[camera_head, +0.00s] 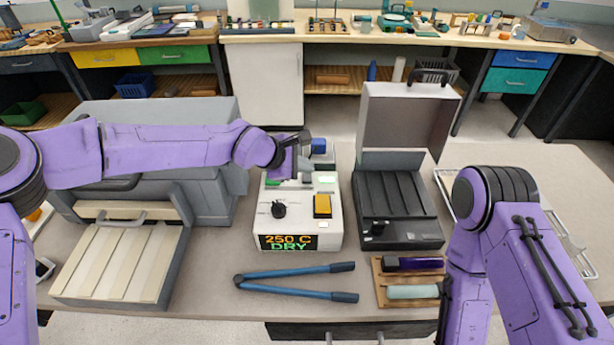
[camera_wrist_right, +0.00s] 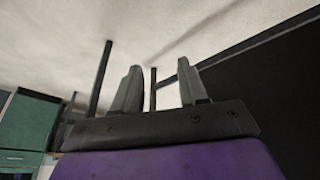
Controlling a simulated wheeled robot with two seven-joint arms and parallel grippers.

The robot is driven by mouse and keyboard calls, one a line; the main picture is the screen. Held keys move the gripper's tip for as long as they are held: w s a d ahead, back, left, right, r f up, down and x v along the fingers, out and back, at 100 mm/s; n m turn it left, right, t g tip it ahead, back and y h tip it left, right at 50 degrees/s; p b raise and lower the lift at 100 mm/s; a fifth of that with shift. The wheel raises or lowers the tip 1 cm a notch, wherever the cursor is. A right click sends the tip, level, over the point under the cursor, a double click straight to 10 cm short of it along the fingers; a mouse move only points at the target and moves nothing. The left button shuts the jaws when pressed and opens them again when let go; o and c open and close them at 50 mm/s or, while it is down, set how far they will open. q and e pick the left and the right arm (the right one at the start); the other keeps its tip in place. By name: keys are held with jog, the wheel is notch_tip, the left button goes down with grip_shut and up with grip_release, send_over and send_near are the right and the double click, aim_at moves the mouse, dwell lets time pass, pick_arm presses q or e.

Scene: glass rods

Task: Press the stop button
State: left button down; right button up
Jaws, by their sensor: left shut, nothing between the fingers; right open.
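A white control box (camera_head: 303,225) stands mid-table in the head view, with a lit display (camera_head: 288,242) reading "250 C DRY". Its top carries a black knob (camera_head: 278,209), a yellow-orange rectangular switch (camera_head: 322,206) and a green-lit patch (camera_head: 273,183). A blue part (camera_head: 318,146) shows at its back. I cannot tell which control is the stop button; no label is readable. My left gripper (camera_head: 305,176) is shut and empty over the rear of the box, hiding part of it; contact cannot be told. My right gripper (camera_wrist_right: 160,85) is open and empty in the wrist view.
A grey machine (camera_head: 210,190) with a slatted tray (camera_head: 120,262) stands left. An open black case (camera_head: 395,205) with a raised lid stands right of the box. Blue-handled tongs (camera_head: 290,271) and a wooden rack (camera_head: 410,277) with two rods lie in front. A wire rack is at far right.

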pick_arm(q)
jog(key=shift+f, duration=0.15)
dwell(0.4)
jog(key=shift+f, duration=0.3)
jog(key=shift+s, duration=0.1)
